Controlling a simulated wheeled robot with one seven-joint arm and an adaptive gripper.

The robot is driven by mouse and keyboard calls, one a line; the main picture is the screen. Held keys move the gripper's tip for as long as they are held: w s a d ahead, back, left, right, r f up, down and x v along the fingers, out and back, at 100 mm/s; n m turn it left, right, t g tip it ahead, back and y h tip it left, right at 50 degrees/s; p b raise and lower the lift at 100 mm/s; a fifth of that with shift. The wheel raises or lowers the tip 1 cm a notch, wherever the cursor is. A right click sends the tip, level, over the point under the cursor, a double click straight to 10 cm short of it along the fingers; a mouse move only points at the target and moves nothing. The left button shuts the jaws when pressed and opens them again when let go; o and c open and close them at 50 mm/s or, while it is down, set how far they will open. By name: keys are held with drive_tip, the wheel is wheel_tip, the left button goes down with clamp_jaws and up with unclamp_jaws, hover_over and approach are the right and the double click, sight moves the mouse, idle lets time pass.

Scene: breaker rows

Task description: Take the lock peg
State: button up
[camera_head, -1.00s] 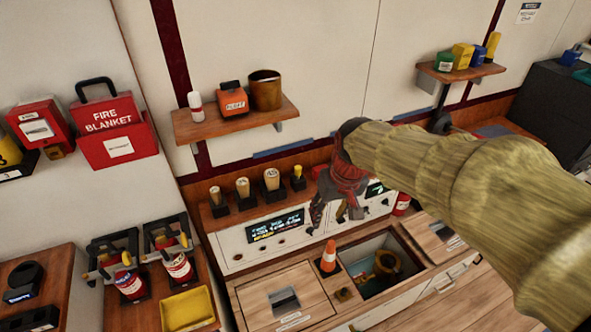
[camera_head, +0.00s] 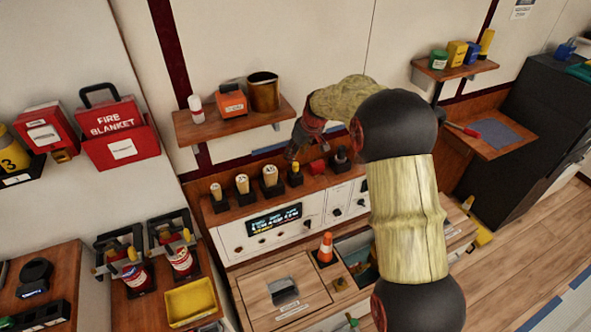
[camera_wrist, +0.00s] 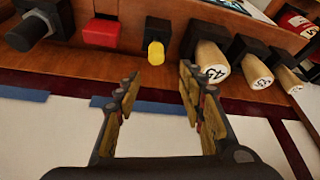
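A short yellow peg (camera_head: 296,168) stands in a black holder on the wooden ledge above the control panel. I read no label on it, so I cannot confirm it is the lock peg. In the wrist view the yellow peg (camera_wrist: 155,52) shows just beyond the gap between my fingertips. My gripper (camera_head: 293,152) is just above and behind it in the head view. In the wrist view my gripper (camera_wrist: 160,80) is open, with nothing between the fingers.
Numbered wooden pegs (camera_head: 242,184) stand in black holders left of the yellow peg. A red block (camera_head: 318,165) and a black knob-like piece (camera_head: 341,156) are to its right. A shelf (camera_head: 236,125) with a brown cup (camera_head: 263,92) hangs above.

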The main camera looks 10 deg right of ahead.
sight(295, 164)
drive_tip(key=shift+x, duration=1)
drive_tip(key=f, duration=0.2)
drive_tip(key=w+f+b, duration=0.1)
drive_tip(key=f, duration=0.2)
drive_tip(key=shift+d, duration=0.1)
drive_tip(key=shift+c, duration=0.7)
clamp_jaws()
